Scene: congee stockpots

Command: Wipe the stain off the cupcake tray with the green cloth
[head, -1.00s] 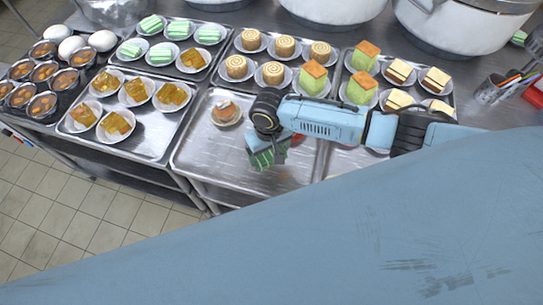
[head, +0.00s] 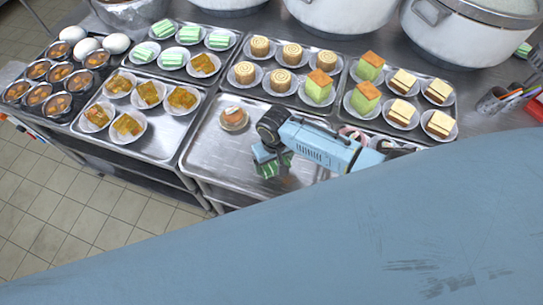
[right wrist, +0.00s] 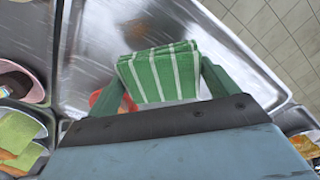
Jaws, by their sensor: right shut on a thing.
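The cupcake tray (head: 208,152) is a shiny metal tray at the front middle, with one cupcake (head: 233,119) on a small plate near its back left. My right gripper (head: 270,153) is over the tray, to the front right of the cupcake. It is shut on the green cloth (head: 272,168), which has white stripes in the right wrist view (right wrist: 160,72). The cloth is low over the tray; I cannot tell whether it touches. A faint brownish patch (head: 291,183) shows by the cloth. My left gripper is out of view.
Trays of green cakes (head: 172,58), amber cakes (head: 150,93), rolls (head: 292,54) and sandwiches (head: 403,82) surround the cupcake tray. Large pots (head: 470,35) stand behind. A cup of pens (head: 492,103) is at right. The cupcake tray's left front is clear.

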